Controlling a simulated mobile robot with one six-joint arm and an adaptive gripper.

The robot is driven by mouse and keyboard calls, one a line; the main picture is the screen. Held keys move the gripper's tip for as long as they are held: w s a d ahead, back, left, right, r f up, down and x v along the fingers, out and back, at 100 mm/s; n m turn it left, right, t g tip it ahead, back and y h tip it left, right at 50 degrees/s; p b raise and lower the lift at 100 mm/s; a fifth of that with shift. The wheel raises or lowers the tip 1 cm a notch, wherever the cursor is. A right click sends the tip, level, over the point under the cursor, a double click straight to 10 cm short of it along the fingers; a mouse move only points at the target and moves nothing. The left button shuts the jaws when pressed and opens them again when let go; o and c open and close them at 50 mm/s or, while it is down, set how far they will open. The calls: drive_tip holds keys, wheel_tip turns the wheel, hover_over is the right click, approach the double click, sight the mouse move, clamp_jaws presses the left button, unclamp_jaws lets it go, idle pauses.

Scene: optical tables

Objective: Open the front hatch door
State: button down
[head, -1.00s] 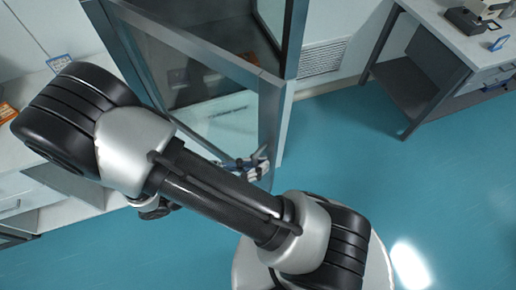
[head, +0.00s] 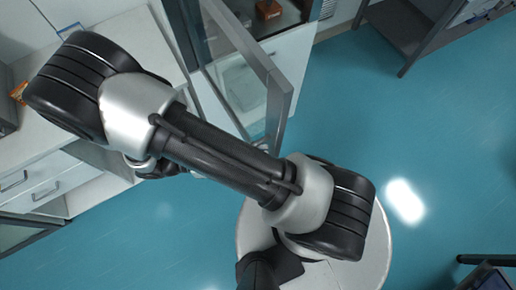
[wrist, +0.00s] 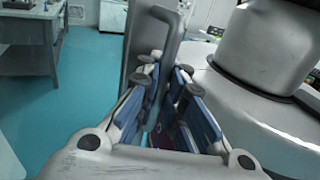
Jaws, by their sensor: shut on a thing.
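The front hatch door (head: 272,84) is a glass panel in a grey metal frame. In the head view it stands swung out from the cabinet, with an opening beside it. In the wrist view the door's grey handle (wrist: 172,35) rises between my gripper's blue-padded fingers. My gripper (wrist: 167,78) is shut on this handle, though the exact contact is partly hidden by the fingers. In the head view my arm hides the gripper and the handle.
A white counter with drawers (head: 45,180) is at left. A dark-framed table (head: 408,32) stands at the upper right, and dark furniture (head: 490,274) at the lower right. The blue floor (head: 420,135) at right is clear.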

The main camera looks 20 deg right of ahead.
drive_tip(key=shift+a, duration=0.3)
drive_tip(key=c, duration=2)
unclamp_jaws()
drive_tip(key=shift+w, duration=0.1)
drive_tip(key=shift+a, duration=0.1)
drive_tip(key=v, duration=1.1)
drive_tip(key=shift+a, duration=0.4)
drive_tip(key=shift+w, duration=0.1)
